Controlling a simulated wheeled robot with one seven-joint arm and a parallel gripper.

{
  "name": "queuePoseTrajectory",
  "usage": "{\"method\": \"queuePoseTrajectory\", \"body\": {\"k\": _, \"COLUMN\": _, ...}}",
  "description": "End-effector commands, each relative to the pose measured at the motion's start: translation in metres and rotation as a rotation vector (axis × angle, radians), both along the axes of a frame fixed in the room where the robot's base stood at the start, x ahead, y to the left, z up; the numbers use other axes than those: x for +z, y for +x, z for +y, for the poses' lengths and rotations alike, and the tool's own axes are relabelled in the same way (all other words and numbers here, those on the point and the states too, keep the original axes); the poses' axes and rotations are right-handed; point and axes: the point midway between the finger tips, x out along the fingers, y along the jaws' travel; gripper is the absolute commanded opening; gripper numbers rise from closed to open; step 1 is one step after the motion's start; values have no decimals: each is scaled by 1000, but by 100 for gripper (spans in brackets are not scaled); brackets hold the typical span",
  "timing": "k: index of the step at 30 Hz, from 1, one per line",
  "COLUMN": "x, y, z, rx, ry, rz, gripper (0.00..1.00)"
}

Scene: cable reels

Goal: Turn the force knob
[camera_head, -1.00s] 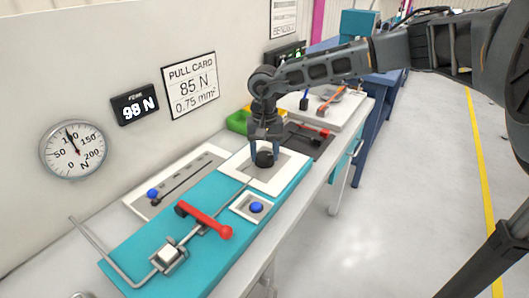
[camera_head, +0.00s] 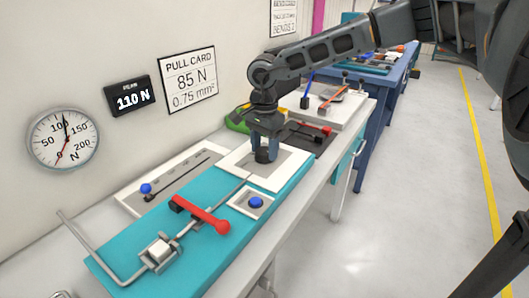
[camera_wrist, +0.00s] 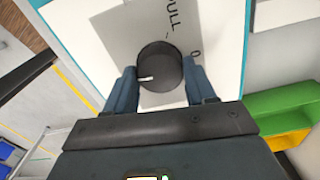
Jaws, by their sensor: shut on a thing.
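The force knob (camera_wrist: 160,66) is a dark round knob with a white pointer mark, on a grey plate lettered "PULL" inside a white frame. In the head view the knob (camera_head: 262,156) shows only partly below the fingers. My gripper (camera_wrist: 159,88) is shut on the knob, with one finger on each side; it also shows in the head view (camera_head: 266,148), pointing down. The display (camera_head: 131,96) on the wall reads 110 N. The pull card (camera_head: 189,79) reads 85 N, 0.75 mm². The round dial gauge (camera_head: 62,138) has a black and a red needle.
On the teal base (camera_head: 205,250) are a red-handled lever (camera_head: 203,214), a blue button (camera_head: 255,202) and a metal clamp (camera_head: 159,252). A slotted plate with a blue knob (camera_head: 146,188) lies behind. Green and yellow bins (camera_wrist: 285,112) stand near my gripper. The floor at right is clear.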

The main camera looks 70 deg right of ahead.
Motion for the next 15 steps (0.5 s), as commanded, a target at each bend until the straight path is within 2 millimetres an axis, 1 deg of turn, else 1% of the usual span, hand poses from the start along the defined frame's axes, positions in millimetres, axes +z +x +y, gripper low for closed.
{"method": "queuePoseTrajectory", "body": {"k": 1, "x": -3, "y": 0, "z": 0, "rx": -39, "ry": -1, "rz": -1, "gripper": 24}}
{"method": "queuePoseTrajectory", "body": {"k": 6, "x": -2, "y": 0, "z": 0, "rx": -175, "ry": -2, "rz": 1, "gripper": 24}}
{"method": "queuePoseTrajectory", "body": {"k": 15, "x": -1, "y": 0, "z": 0, "rx": -336, "ry": -1, "rz": -1, "gripper": 24}}
